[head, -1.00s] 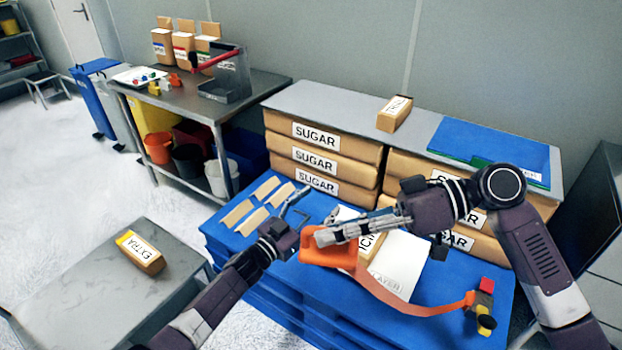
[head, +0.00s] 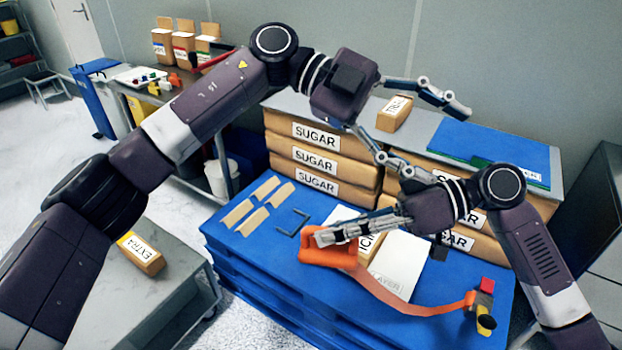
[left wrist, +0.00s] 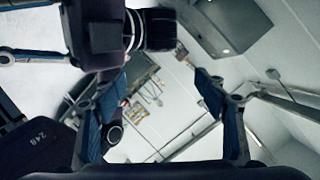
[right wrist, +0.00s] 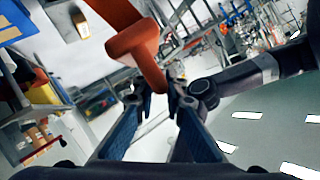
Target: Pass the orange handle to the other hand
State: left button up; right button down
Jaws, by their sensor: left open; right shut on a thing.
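The orange handle (head: 325,257) is held above the blue pallet (head: 262,250) by my right gripper (head: 318,238), whose fingers are shut on its top bar. An orange strap runs from it to a small red, yellow and black piece (head: 484,308) at the right. The handle also shows in the right wrist view (right wrist: 132,40), at the fingertips. My left gripper (head: 440,142) is open and empty, above and behind the right gripper, with its lower finger close to the right wrist in the picture. The left wrist view shows its spread fingers with nothing between them.
A brown box (head: 394,113) and a blue folder-like sheet (head: 490,150) lie on top. A grey table (head: 100,300) with the Extra box (head: 140,253) stands left.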

pick_arm(q)
jog(key=s+a+f+t+y, duration=0.2)
jog(key=s+a+f+y, duration=0.2)
jog(key=a+y, duration=0.25)
jog(key=n+t+y, duration=0.4)
jog(key=y, duration=0.3)
send_over(311, 243)
notch_tip(311, 243, down, 2)
jog(key=shift+d+f+h, duration=0.1)
jog(key=shift+d+h, duration=0.05)
jog(key=shift+h, duration=0.1)
jog(key=shift+a+f+n, duration=0.2)
jog(key=shift+a+n, duration=0.05)
jog(key=shift+n, duration=0.05)
notch_tip(311, 243, down, 12)
jog(key=shift+r, duration=0.2)
jog(key=shift+c, duration=0.7)
jog(key=shift+d, duration=0.1)
jog(key=c, duration=1)
jog(key=shift+c, duration=0.9)
pick_arm(e)
jog(key=c, duration=2.3)
grip_release()
pick_arm(q)
grip_shut()
pick_arm(e)
jog(key=o, duration=0.4)
